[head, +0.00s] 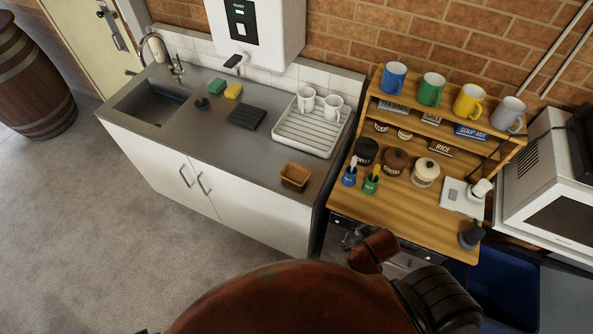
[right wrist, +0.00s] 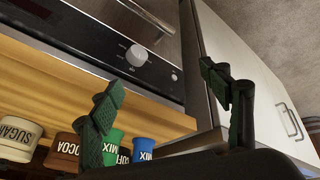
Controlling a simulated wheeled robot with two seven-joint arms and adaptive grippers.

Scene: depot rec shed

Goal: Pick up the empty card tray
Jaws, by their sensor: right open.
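A small brown open-topped box, which looks like the card tray (head: 295,176), stands on the front right end of the grey counter. No contents show inside it. My right gripper (head: 352,238) is small and partly hidden by my arm in the head view, in front of the wooden shelf unit and to the lower right of the tray, apart from it. In the right wrist view the right gripper (right wrist: 165,108) has its two dark green fingers spread with nothing between them. The tray does not show there. My left gripper is not in view.
A white dish rack (head: 310,132) with two white mugs stands behind the tray. A black mat (head: 247,116) lies left of it. The wooden shelf unit (head: 410,205) to the right holds jars, pots and coloured mugs. The counter left of the tray is clear.

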